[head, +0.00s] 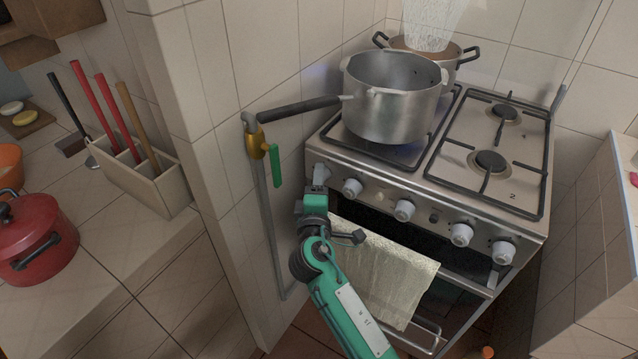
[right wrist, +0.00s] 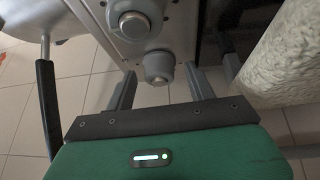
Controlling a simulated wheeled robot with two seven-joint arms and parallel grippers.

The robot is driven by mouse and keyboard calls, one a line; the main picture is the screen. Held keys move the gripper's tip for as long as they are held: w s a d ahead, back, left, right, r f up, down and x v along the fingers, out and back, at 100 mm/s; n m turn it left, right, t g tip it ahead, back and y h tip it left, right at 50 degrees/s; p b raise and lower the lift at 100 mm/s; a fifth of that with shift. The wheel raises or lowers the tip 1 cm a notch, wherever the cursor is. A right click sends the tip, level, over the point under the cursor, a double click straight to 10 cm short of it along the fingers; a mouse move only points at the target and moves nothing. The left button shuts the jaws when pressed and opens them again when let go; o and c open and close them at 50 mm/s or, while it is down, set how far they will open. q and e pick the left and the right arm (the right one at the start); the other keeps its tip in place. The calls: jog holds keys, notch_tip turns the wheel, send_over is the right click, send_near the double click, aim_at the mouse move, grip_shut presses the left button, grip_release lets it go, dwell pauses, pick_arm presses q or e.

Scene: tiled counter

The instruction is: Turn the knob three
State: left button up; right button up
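The stove (head: 430,190) has a row of pale round knobs along its front panel, among them the leftmost knob (head: 321,172), a second knob (head: 352,187) and a third from the left (head: 403,210). No number on them is readable. My right gripper (head: 319,187) is at the left end of the row, just below the leftmost knob. In the right wrist view my right gripper (right wrist: 161,90) is open, with one knob (right wrist: 158,67) in the gap between its fingers and another knob (right wrist: 134,24) beyond. I cannot tell whether the fingers touch the knob. My left gripper is out of view.
A pot with a long dark handle (head: 295,109) stands on the stove; the handle juts left above my gripper. A towel (head: 385,270) hangs on the oven door, right of my arm. A gas pipe with a green valve (head: 274,165) runs along the tiled wall at left.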

jog(key=shift+s+a+f, duration=0.1)
jog(key=shift+s+f, duration=0.05)
jog(key=shift+s, duration=0.4)
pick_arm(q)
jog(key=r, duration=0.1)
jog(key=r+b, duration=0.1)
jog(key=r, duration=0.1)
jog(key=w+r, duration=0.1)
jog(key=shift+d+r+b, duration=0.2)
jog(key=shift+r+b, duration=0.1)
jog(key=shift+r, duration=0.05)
pick_arm(e)
jog(key=s+a, duration=0.1)
jog(key=s, duration=1.1)
jog(key=shift+s+a+f, duration=0.3)
jog(key=shift+a+f, duration=0.05)
jog(key=shift+a, duration=0.05)
jog(key=shift+f, duration=0.1)
